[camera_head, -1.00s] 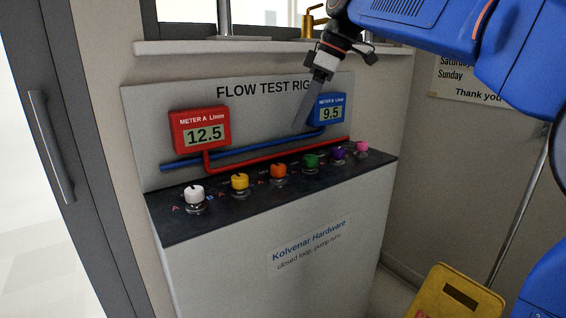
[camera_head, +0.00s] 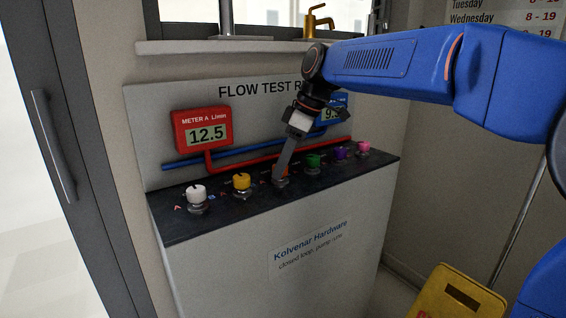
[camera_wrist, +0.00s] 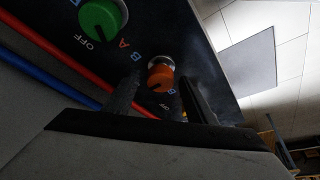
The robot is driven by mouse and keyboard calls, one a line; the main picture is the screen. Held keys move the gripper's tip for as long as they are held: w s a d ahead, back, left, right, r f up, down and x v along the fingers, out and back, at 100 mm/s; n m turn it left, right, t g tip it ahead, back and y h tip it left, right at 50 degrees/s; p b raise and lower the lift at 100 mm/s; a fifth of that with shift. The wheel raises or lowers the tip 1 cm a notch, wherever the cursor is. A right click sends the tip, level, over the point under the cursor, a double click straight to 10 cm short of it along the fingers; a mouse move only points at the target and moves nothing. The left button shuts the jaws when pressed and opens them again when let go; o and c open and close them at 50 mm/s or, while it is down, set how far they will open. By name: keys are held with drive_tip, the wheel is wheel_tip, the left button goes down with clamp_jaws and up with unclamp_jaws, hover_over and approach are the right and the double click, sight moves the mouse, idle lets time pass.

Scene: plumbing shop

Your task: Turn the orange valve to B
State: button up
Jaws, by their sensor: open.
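The orange valve (camera_head: 280,171) is a round knob on the dark counter of the flow test rig, in the middle of a row of coloured valves. In the head view my gripper (camera_head: 281,172) is at the valve and partly covers it. In the wrist view the orange valve (camera_wrist: 161,77) shows between my gripper's two fingers (camera_wrist: 160,92), which are open with a gap around it. I cannot tell whether either finger touches it.
The yellow valve (camera_head: 241,183) and white valve (camera_head: 197,194) stand to the left. The green valve (camera_head: 313,161), purple valve (camera_head: 340,153) and pink valve (camera_head: 363,147) stand to the right. Red meter A (camera_head: 203,130) reads 12.5. Blue meter B (camera_head: 337,108) is partly hidden by my arm.

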drive_tip(key=shift+c, duration=0.6)
drive_tip(key=c, duration=0.9)
drive_tip(key=shift+m, duration=0.4)
drive_tip(key=m, duration=0.2)
drive_tip(key=m+t, duration=0.1)
drive_tip(key=m+t+h, duration=0.1)
drive_tip(key=m, duration=0.1)
drive_tip(key=shift+s+a+m, duration=0.15)
drive_tip(key=shift+s+m, duration=0.1)
drive_tip(key=shift+m, duration=0.05)
drive_tip(key=m+h, duration=0.1)
drive_tip(key=m, duration=0.1)
drive_tip(key=m+t+h, duration=0.1)
drive_tip(key=m, duration=0.2)
drive_tip(key=shift+a+t, duration=0.1)
drive_tip(key=shift+t, duration=0.2)
drive_tip(key=shift+m, duration=0.4)
drive_tip(key=o, duration=1)
